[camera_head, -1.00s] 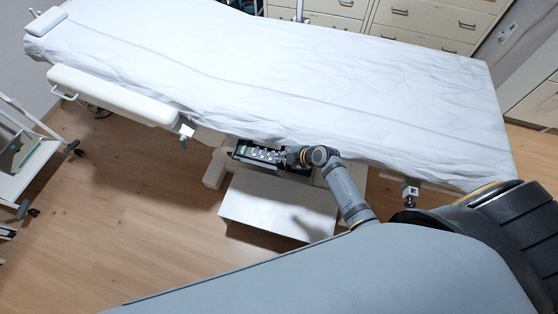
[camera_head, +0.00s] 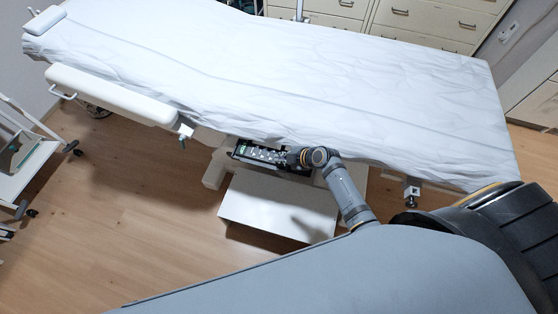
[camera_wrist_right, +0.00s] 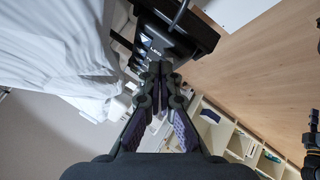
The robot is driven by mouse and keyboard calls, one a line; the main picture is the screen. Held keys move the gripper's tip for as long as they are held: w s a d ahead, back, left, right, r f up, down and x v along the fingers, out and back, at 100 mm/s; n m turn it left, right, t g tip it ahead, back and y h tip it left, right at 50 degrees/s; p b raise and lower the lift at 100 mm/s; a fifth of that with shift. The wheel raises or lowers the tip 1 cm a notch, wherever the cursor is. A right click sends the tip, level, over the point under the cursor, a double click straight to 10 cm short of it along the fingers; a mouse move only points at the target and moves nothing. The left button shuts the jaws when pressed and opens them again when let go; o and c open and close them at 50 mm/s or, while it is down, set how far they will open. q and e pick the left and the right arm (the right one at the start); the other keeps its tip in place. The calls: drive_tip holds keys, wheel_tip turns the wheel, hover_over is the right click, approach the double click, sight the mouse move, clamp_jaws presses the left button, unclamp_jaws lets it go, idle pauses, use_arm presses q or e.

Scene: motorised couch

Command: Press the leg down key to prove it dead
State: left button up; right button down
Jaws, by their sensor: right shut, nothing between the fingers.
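The couch's dark key panel (camera_head: 262,153) hangs at the near side of the couch, under the sheet's edge. It has a green display and a row of pale keys. In the right wrist view the panel (camera_wrist_right: 184,32) is close, with white markings and lettering that seems to read LEG. My right gripper (camera_wrist_right: 160,68) is shut and empty, its fingertips at or just short of the keys beside that lettering. Contact cannot be told, and the fingertips partly hide the keys. In the head view my right gripper (camera_head: 288,157) is at the panel's right end.
The couch (camera_head: 300,80) with its white sheet fills the middle. A white box-like step (camera_head: 275,208) is on the floor below the panel. A padded side rail (camera_head: 110,95) is at left, a white trolley (camera_head: 20,160) further left. Wooden floor (camera_head: 120,220) is clear between.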

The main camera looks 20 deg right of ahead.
drive_tip(key=shift+f+b, duration=0.35)
drive_tip(key=shift+f, duration=0.05)
idle(1.5)
drive_tip(key=shift+r+p, duration=0.6)
drive_tip(key=shift+r, duration=0.2)
wheel_tip(320, 180, up, 5)
drive_tip(key=p, duration=0.4)
drive_tip(key=shift+r, duration=0.1)
